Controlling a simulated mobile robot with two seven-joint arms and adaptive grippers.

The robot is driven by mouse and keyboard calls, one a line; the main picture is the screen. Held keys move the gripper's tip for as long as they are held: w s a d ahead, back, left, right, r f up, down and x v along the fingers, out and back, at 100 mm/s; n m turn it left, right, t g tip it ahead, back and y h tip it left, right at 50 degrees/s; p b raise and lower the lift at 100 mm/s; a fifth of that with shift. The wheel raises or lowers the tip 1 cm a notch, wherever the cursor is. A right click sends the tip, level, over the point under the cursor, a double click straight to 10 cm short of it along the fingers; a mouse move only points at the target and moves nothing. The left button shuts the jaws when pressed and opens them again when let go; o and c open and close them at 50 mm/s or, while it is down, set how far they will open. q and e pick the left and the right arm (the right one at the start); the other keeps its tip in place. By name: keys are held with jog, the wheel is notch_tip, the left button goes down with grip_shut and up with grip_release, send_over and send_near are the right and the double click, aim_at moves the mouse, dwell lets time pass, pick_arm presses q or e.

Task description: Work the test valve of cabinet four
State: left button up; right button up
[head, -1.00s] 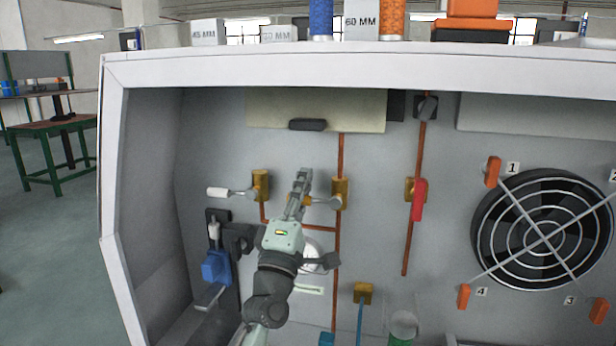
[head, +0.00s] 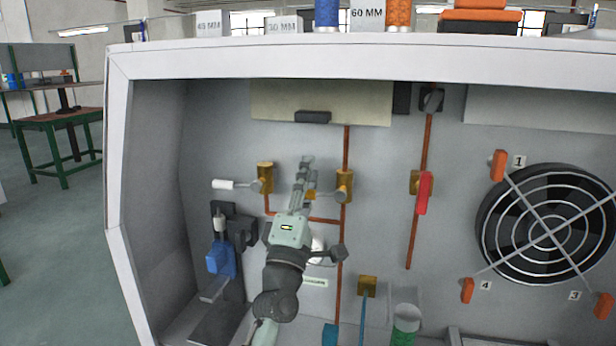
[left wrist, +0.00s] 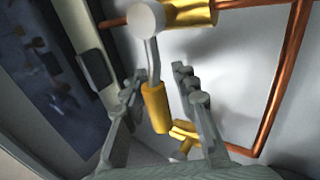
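The brass valve (head: 344,185) with a yellow-gripped lever sits on the cabinet's back wall, right of my left gripper (head: 306,166). In the left wrist view its metal lever runs down from a round hub to the yellow grip (left wrist: 156,108). My left gripper (left wrist: 160,88) is open, one finger on each side of the yellow grip, with visible gaps. I cannot tell how deep the grip lies between the fingers. In the head view my gripper hides most of the grip. My right gripper is not in view.
A second brass valve (head: 265,177) with a white handle (head: 223,184) is close on the left. A red-handled valve (head: 423,193) and a fan (head: 552,224) are to the right. Copper pipes, a blue device (head: 220,258) and the cabinet's left wall (head: 150,190) surround my arm.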

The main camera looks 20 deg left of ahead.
pick_arm(q)
jog(key=v, duration=1.2)
